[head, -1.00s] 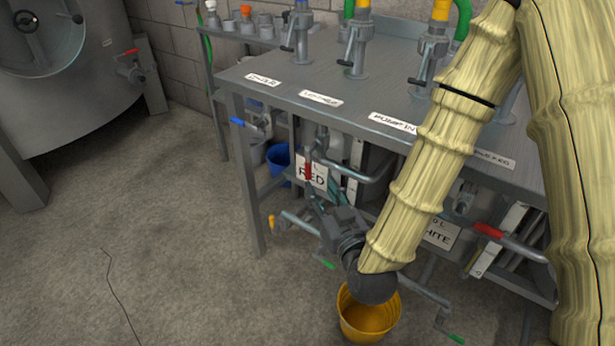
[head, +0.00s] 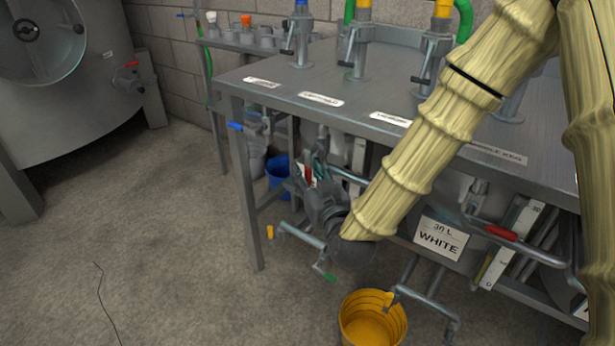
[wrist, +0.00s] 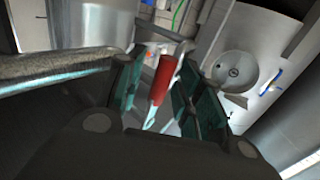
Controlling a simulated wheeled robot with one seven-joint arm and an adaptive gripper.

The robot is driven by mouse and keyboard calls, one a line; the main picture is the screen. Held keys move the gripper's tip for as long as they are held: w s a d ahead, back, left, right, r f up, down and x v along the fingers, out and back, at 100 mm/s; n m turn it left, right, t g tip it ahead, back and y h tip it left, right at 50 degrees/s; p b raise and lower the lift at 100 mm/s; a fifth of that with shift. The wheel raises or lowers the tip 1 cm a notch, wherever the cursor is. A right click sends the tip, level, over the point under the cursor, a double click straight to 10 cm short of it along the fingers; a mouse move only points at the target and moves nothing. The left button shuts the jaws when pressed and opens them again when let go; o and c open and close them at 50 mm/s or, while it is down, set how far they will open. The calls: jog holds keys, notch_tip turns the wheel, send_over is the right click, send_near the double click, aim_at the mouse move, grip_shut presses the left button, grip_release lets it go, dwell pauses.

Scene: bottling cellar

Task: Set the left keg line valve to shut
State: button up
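The left keg line valve has a red lever handle (head: 308,174) under the bench's front edge, by the RED keg plate, which my gripper now largely hides. In the wrist view the red handle (wrist: 162,80) stands between my two finger pads, slightly tilted. My gripper (wrist: 157,88) is open around it, with gaps visible on both sides of the handle. In the head view my gripper (head: 312,185) reaches in under the bench edge, and its fingertips are partly hidden. The valve body is mostly hidden there.
The steel bench (head: 270,90) stands above the valve. A blue-handled valve (head: 236,126) is to the left; another red-handled valve (head: 500,232) is to the right, by the WHITE plate (head: 440,238). A yellow bucket (head: 372,318) stands below. The floor at left is clear.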

grip_shut()
jog(key=shift+a+r+p, duration=0.15)
jog(key=shift+p, duration=0.25)
